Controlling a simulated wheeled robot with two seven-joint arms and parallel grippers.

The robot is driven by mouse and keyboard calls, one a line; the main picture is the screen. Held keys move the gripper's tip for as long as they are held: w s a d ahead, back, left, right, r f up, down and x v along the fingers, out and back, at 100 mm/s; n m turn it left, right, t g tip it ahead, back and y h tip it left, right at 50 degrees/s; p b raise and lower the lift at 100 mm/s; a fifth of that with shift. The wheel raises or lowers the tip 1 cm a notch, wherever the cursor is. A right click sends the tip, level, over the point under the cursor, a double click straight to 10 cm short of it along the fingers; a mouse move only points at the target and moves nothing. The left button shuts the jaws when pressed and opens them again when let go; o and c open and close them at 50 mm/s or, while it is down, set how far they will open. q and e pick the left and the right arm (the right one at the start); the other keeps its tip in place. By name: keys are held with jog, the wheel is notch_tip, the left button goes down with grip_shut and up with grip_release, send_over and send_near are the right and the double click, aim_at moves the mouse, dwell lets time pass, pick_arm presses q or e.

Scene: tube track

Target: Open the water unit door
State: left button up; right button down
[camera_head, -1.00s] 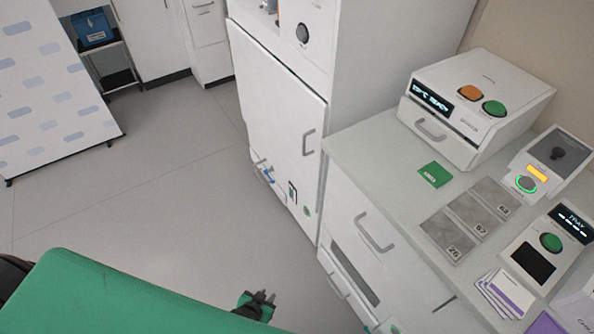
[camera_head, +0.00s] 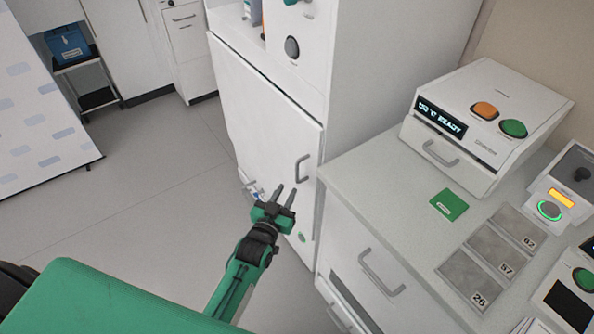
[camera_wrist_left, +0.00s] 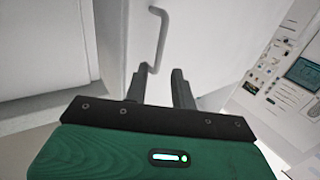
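The water unit door (camera_head: 262,115) is a tall white panel on the front of the white cabinet, and it looks closed. Its grey bar handle (camera_head: 302,168) is on the right side of the door. My left gripper (camera_head: 281,196) is open and empty, a little below and left of the handle in the head view. In the left wrist view the two dark fingers (camera_wrist_left: 159,88) point at the door, with the handle (camera_wrist_left: 157,38) just beyond their tips. The fingers are apart and nothing is between them. My right gripper is not in view.
A counter (camera_head: 375,165) with drawers stands to the right of the cabinet. It carries a white device with a lit screen (camera_head: 440,117), a green card (camera_head: 449,204) and grey numbered plates (camera_head: 498,252). The floor (camera_head: 130,200) to the left is clear.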

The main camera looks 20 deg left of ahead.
aim_at(297, 182)
pick_arm(q)
jog(key=w, duration=0.9)
jog(key=shift+w+d+p, duration=0.1)
jog(key=shift+d+p, duration=0.25)
jog(key=shift+p, duration=0.05)
jog(key=shift+c, duration=0.3)
grip_shut()
